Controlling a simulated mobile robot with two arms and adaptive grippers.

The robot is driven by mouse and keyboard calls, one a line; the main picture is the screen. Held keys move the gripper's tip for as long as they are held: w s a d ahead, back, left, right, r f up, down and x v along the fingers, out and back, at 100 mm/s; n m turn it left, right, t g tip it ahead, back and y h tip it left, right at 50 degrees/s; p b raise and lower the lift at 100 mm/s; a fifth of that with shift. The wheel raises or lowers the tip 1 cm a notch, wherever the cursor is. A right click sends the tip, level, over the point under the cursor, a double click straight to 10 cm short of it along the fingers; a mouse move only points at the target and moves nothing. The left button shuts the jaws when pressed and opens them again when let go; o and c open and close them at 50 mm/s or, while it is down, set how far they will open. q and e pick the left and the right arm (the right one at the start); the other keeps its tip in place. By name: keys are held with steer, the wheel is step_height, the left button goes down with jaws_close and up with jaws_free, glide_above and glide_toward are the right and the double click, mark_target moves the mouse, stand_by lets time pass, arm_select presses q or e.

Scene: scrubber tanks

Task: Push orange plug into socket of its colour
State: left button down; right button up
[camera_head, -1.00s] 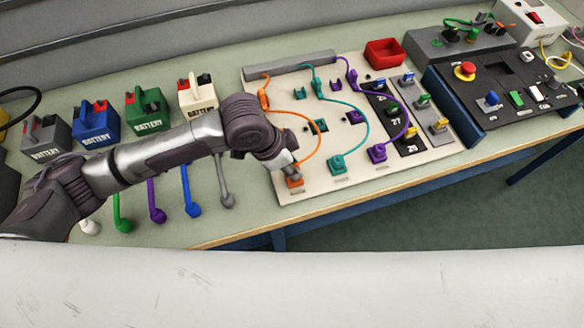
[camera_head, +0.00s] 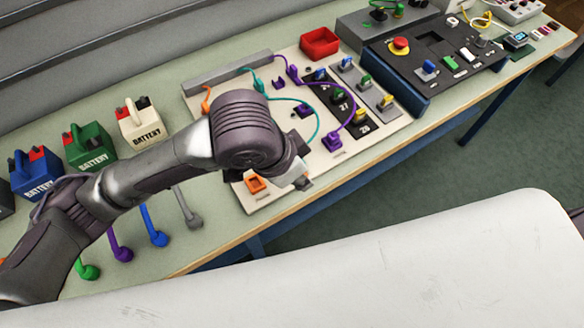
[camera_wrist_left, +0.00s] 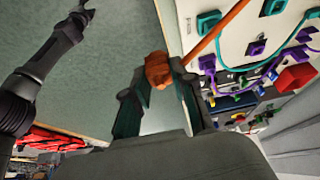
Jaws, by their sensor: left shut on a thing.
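My left gripper (camera_head: 303,180) is shut on the orange plug (camera_wrist_left: 158,70), which shows between its fingertips in the left wrist view. In the head view the plug is hidden by the gripper. The orange cable (camera_wrist_left: 222,24) runs up past the fingers; its far end shows at the board's back left (camera_head: 207,97). The orange socket (camera_head: 255,183) sits empty at the front left of the cream board (camera_head: 265,203). My gripper is to its right, near the board's front edge. My right gripper (camera_wrist_left: 80,12) is small in the left wrist view, its jaws unclear.
Purple (camera_head: 333,142) and teal (camera_head: 308,104) cables loop over the board behind and right of my gripper. A red bin (camera_head: 320,43) and a dark control panel (camera_head: 440,60) stand farther right. Batteries (camera_head: 90,147) stand left. Open floor lies beyond the table's front edge.

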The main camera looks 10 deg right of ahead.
arm_select(q)
steer(key=w+a+p, duration=0.2)
steer(key=w+a, duration=0.4)
steer(key=w, duration=0.4)
steer(key=w+a+f+p, duration=0.1)
steer(key=w+a+p, duration=0.1)
steer(key=w+a, duration=0.4)
steer(key=w, duration=0.4)
steer(key=shift+a, duration=0.3)
steer(key=shift+p, duration=0.4)
steer(key=shift+f, duration=0.1)
steer(key=shift+f+b, duration=1.65)
steer(key=shift+f, duration=2.35)
